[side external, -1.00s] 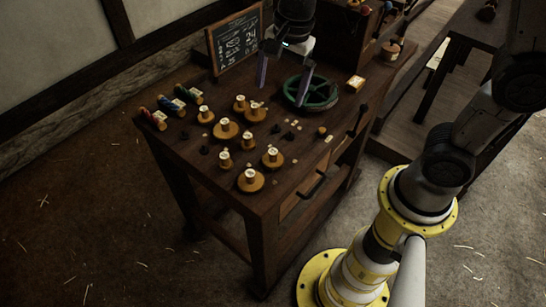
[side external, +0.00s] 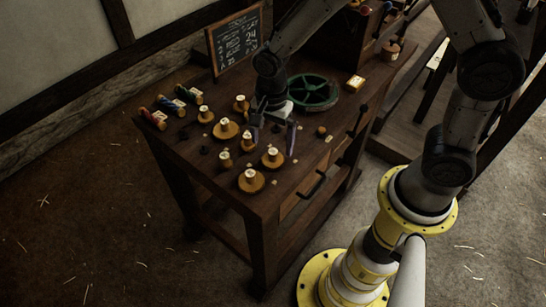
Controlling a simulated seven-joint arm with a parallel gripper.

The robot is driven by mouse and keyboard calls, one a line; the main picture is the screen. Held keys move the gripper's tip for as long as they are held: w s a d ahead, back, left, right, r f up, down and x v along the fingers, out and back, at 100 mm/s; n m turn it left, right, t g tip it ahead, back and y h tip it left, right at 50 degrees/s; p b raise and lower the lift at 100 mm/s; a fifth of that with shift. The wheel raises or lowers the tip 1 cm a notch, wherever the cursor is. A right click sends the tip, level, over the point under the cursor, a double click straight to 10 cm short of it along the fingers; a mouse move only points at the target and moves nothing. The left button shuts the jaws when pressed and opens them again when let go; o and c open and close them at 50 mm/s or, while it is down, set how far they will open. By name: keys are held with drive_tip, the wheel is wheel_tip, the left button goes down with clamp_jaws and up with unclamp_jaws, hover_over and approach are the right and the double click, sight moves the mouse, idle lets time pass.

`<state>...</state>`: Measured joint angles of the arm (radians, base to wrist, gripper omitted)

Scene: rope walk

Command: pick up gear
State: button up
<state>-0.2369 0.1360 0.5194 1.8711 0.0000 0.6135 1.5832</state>
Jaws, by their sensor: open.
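My gripper (side external: 272,140) is open and points down low over the middle of the workbench (side external: 238,195), its two fingers spread apart. Nothing shows clearly between the fingers. Several round wooden pieces with pale-topped posts (side external: 226,128) are on the bench to its left and front; one of them (side external: 272,157) is just in front of the fingers. A green spoked wheel (side external: 314,92) lies flat behind and to the right of my gripper. I cannot tell for sure which piece is the gear. The gripper hides part of the bench top behind it.
Coloured spools (side external: 170,106) lie at the left end of the bench. A chalkboard (side external: 235,42) stands at the back. A small yellowish box (side external: 355,83) and an orange-brown knob-like piece (side external: 321,131) are to the right. Small dark and pale bits are scattered around.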

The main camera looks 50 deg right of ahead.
sight(272, 151)
wheel_tip(272, 151, down, 5)
drive_tip(key=shift+s+d+r, duration=0.1)
drive_tip(key=shift+d, duration=0.05)
drive_tip(key=c, duration=1.2)
drive_tip(key=shift+c, duration=0.2)
drive_tip(key=shift+r, duration=0.1)
drive_tip(key=shift+r, duration=0.5)
wheel_tip(272, 151, up, 2)
drive_tip(key=shift+r, duration=0.15)
drive_tip(key=s+d+r, duration=0.3)
drive_tip(key=s+r, duration=1)
drive_tip(key=shift+s+r, duration=0.3)
